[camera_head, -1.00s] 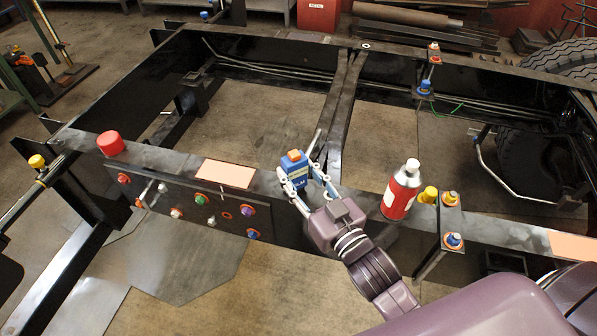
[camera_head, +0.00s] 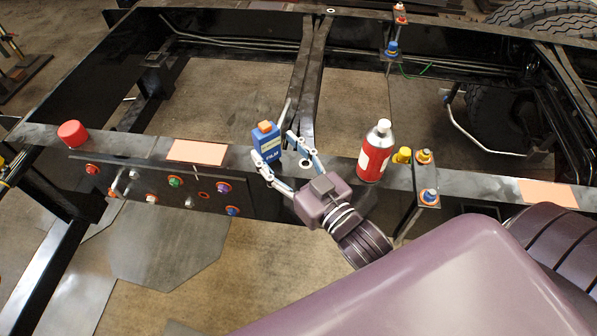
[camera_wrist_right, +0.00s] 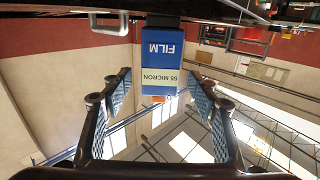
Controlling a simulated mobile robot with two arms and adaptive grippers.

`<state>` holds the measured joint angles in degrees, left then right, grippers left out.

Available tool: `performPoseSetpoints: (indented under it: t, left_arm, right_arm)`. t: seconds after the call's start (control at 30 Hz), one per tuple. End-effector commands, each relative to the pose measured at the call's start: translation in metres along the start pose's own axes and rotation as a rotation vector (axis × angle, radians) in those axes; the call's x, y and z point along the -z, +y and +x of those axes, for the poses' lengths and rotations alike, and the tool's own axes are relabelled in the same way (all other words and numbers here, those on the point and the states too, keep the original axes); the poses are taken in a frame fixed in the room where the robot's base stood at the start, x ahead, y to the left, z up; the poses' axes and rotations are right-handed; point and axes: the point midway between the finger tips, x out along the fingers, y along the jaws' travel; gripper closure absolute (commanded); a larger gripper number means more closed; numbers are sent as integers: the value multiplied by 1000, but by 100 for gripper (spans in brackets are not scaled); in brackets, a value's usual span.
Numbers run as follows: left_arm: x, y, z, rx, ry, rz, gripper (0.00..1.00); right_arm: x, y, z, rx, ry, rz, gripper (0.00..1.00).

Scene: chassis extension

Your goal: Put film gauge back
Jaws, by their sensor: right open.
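The film gauge (camera_head: 267,146) is a blue block with an orange top and a pale label. It stands upright on the black chassis rail (camera_head: 335,174). My right gripper (camera_head: 275,148) is open, with one finger on each side of the gauge. In the right wrist view the gauge (camera_wrist_right: 160,45) hangs upside down in the picture, reading "55 MICRON" and "FILM". The padded fingers (camera_wrist_right: 160,78) stand wide apart there, with clear gaps to the gauge. My left gripper is not in view.
A red and white spray can (camera_head: 375,152) and a yellow cap (camera_head: 402,155) stand to the right on the rail. A red cap (camera_head: 72,133) and an orange pad (camera_head: 197,152) lie to the left. A panel (camera_head: 150,185) with coloured fittings is on the rail's front face.

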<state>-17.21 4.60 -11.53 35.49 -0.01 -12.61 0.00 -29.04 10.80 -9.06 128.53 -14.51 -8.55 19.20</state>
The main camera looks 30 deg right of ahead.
Motion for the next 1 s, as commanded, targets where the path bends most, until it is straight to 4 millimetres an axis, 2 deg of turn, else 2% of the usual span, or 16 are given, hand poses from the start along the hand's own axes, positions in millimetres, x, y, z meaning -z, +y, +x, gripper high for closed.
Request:
performPoseSetpoints:
  t: [0.2, 0.5, 0.7, 1.0]
  left_arm:
    - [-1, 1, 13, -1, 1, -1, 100]
    - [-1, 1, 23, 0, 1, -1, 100]
    - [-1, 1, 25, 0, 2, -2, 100]
    - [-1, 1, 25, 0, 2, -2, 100]
  right_arm:
    - [-4, 0, -42, -1, -5, 2, 46]
    - [-3, 0, -82, -1, -3, 2, 46]
    - [-1, 0, -92, -1, -2, 1, 46]
    - [0, 0, -93, -1, 0, 1, 46]
